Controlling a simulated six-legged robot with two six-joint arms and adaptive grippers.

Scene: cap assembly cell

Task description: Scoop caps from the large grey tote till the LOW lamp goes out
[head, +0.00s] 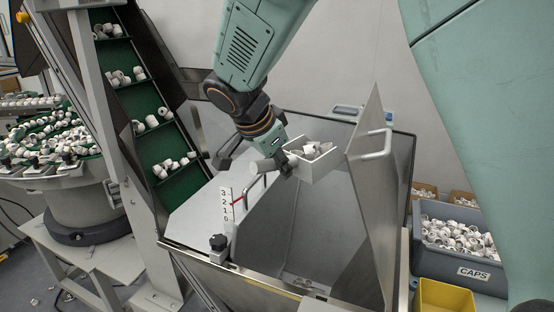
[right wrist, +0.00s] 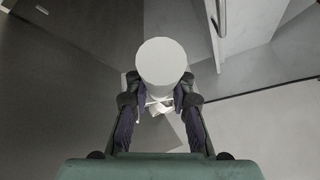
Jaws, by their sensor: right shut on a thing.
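My right gripper (head: 284,162) is shut on the handle of a scoop (head: 322,169). The round end of the scoop handle (right wrist: 163,64) shows between the fingers in the right wrist view. The scoop holds several white caps (head: 313,150) and hangs above the open metal hopper (head: 290,225). The hopper's visible floor looks bare. The large grey tote (head: 460,262), labelled CAPS, stands at the right and is filled with white caps (head: 460,235). I see no LOW lamp in these views. My left gripper is not in view.
An upright metal plate with a handle (head: 372,185) stands right of the scoop. A level scale (head: 226,205) sits at the hopper's left. A green cleated conveyor (head: 150,110) carries caps. A bowl feeder (head: 70,190) stands far left, a yellow bin (head: 443,297) by the tote.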

